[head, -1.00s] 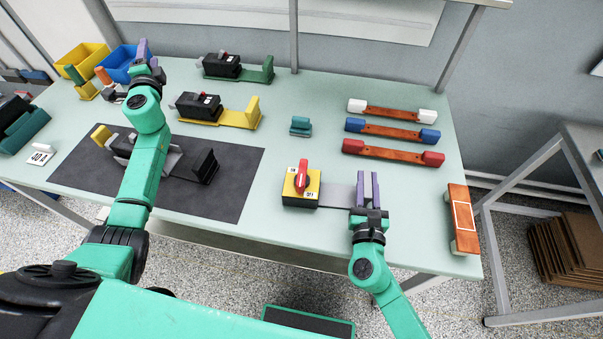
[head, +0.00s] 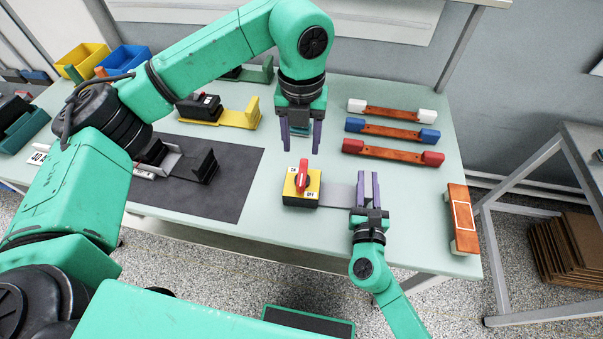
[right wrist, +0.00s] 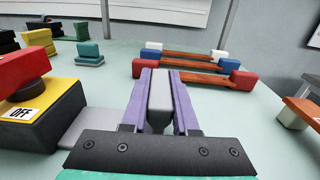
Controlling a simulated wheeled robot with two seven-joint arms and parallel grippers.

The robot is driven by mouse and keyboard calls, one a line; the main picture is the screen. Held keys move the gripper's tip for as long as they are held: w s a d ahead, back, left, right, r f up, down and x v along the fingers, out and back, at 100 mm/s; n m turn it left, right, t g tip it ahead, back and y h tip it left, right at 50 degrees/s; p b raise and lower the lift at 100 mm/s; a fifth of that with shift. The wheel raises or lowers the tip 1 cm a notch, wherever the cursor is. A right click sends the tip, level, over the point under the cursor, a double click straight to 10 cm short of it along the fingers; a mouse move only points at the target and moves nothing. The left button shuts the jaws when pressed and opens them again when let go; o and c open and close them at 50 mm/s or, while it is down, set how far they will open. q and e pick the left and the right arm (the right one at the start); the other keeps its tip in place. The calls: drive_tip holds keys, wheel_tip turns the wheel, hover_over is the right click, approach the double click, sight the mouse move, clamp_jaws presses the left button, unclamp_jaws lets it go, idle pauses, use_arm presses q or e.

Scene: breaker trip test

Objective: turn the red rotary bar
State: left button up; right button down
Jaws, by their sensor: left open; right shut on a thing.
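The red rotary bar (head: 303,176) sits on top of a yellow-faced switch box (head: 313,188) with ON and OFF labels. The bar points roughly front to back in the head view. A grey plate (head: 338,195) runs from the box to the right. My right gripper (head: 368,178) is shut on a grey upright tab (right wrist: 159,100) at that plate's end. My left gripper (head: 300,148) is open and empty, pointing down above and behind the switch box, apart from the bar. In the right wrist view the red bar (right wrist: 22,70) shows at the left edge, partly cut off.
A teal block (head: 299,128) is partly hidden behind my left gripper. Bars with white, blue and red ends (head: 392,152) lie at the back right. A black mat (head: 235,180) with a grey-and-black fixture lies left. Bare table surrounds the switch box.

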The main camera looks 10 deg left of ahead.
sight(302, 176)
use_arm(q)
wheel_tip(302, 176, down, 12)
drive_tip(key=shift+r, duration=0.15)
drive_tip(key=shift+c, duration=0.3)
clamp_jaws()
